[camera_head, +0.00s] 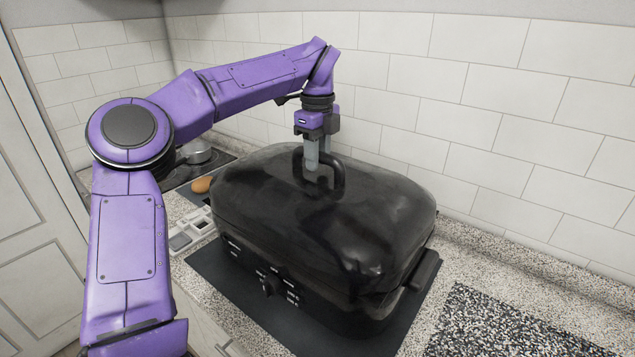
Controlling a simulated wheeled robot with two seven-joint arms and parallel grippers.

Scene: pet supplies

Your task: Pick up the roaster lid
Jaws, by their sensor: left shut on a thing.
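The roaster lid (368,219) is a black glossy dome with a raised loop handle (338,172) on top. It sits on the black roaster base (262,276), and I see no clear gap between lid and base. My left gripper (312,165) comes down from above and is shut on the lid's handle. Its fingers hide part of the handle. My right gripper is not in view.
The roaster stands on a dark mat (226,289) on a speckled counter (468,262). A brown egg-like object (201,185), a pale divided tray (190,232) and a metal pot (197,152) are at left. A tiled wall (480,130) rises behind. A dark speckled board (500,325) lies front right.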

